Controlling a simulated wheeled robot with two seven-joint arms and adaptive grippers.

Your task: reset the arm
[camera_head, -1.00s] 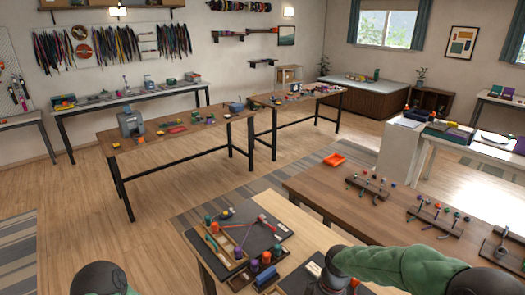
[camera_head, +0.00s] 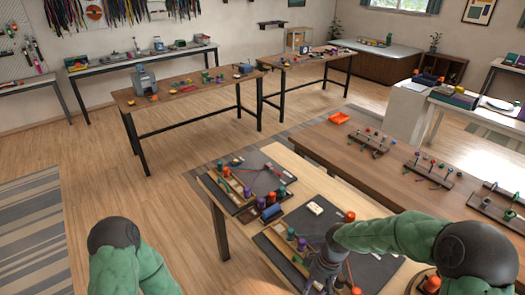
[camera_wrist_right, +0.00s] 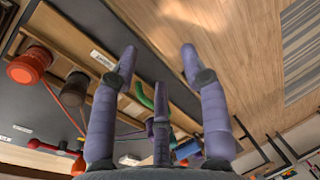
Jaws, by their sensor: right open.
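My right arm reaches in from the right in the head view. Its gripper (camera_head: 325,268) hangs over the nearer dark braiding mat (camera_head: 362,222) on the light wood table. In the right wrist view, the purple-grey fingers of my right gripper (camera_wrist_right: 158,60) are spread with nothing between them.
A second mat (camera_head: 262,158) with bobbins and a red cord lies farther back on the same table. A brown table (camera_head: 370,165) with peg racks stands to the right. The floor at left is open, with a striped rug (camera_head: 30,230).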

